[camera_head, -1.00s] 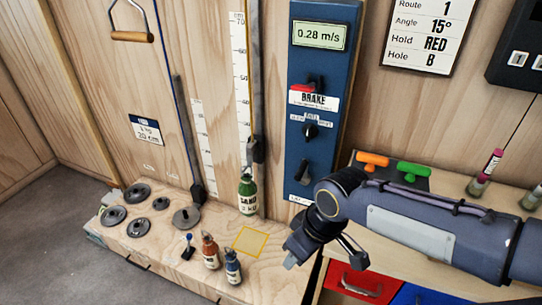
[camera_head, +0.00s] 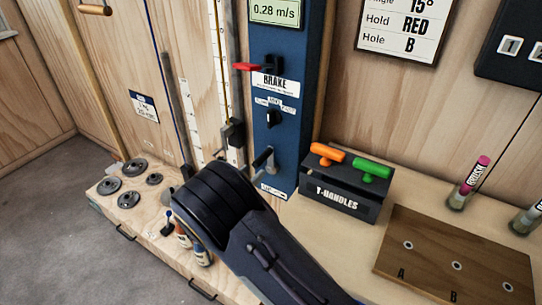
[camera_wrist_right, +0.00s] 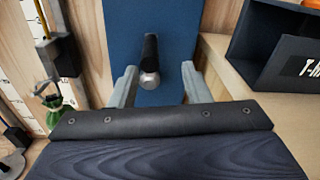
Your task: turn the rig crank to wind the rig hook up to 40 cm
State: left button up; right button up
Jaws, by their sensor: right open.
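The rig crank (camera_head: 265,158) is low on the blue panel (camera_head: 283,110); its dark grip with a metal end also shows in the right wrist view (camera_wrist_right: 150,62). My right gripper (camera_wrist_right: 159,78) is open, its two grey fingers on either side of the crank grip, with gaps visible. I cannot tell how deep the grip sits between them. A dark block (camera_head: 233,133) sits by the height scale (camera_head: 216,90). A green sand bottle (camera_wrist_right: 57,112) is below it in the wrist view. My left gripper is not in view.
A red brake lever (camera_head: 247,67) sticks out left above the crank. The T-handle box (camera_head: 340,197) stands right of the panel. A drilled wooden board (camera_head: 455,262) lies on the bench. Several weight discs (camera_head: 130,199) lie on the low platform at left.

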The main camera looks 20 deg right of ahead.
aim_at(270, 150)
jog(key=shift+w+a+f+n+t, duration=0.2)
jog(key=shift+w+a+n+t, duration=0.1)
jog(key=shift+w+n, duration=0.1)
jog(key=x, duration=0.8)
jog(key=shift+p, duration=0.4)
jog(key=shift+c, duration=0.2)
jog(key=shift+a, duration=0.1)
grip_shut()
